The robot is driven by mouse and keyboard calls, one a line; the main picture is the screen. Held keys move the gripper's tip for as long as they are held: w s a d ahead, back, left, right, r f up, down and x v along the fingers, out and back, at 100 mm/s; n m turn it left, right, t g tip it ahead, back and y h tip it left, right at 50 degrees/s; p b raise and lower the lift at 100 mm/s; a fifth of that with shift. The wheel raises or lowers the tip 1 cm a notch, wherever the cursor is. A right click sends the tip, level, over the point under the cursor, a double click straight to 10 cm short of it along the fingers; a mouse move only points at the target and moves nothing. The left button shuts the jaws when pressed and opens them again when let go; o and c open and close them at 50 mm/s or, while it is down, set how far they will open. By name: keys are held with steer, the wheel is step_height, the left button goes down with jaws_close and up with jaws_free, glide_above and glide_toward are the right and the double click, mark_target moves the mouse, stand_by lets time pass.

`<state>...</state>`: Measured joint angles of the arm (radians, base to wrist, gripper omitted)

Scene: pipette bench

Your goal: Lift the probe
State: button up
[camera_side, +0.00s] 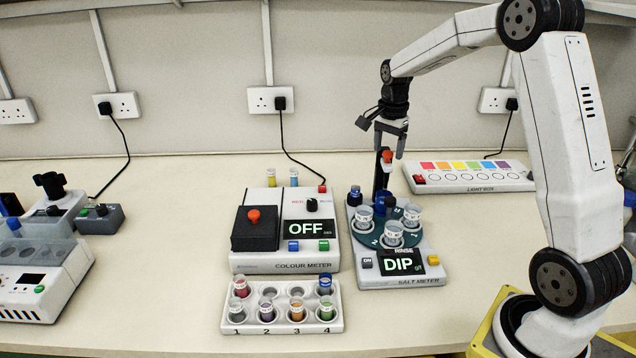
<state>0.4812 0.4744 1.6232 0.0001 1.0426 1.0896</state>
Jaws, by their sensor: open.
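The salt meter (400,280) stands right of centre, its screen reading "DIP". A dark upright post (379,178) rises at its back, with a red-orange knob (387,157) at the top. Dark blue parts (381,198) sit lower on the post; I cannot tell for certain which part is the probe. A round dark turntable in front of it holds several clear cups (393,234). My gripper (389,149) points down, open and empty, directly over the post. Its fingers appear on either side of the red-orange knob; contact cannot be told.
The colour meter (285,262), its screen reading "OFF", stands close left of the salt meter. A white rack (282,326) of numbered cups lies in front. The light box (470,188) is behind to the right. Other devices (45,280) stand far left; the bench between is clear.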

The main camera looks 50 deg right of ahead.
steer(key=shift+r, duration=0.1)
steer(key=shift+r, duration=3.85)
steer(key=shift+a+f+n, duration=0.3)
steer(key=shift+a, duration=0.2)
steer(key=s+a+f+n+t, duration=0.1)
steer(key=s+a+f+n, duration=0.6)
steer(key=a, duration=0.3)
steer(key=s+a+f+n+t, duration=0.1)
steer(key=s+a+f+n, duration=0.6)
steer(key=a+n, duration=0.3)
steer(key=shift+s+a+f+t, duration=0.2)
steer(key=shift+s+a+t, duration=0.1)
steer(key=shift+a, duration=0.35)
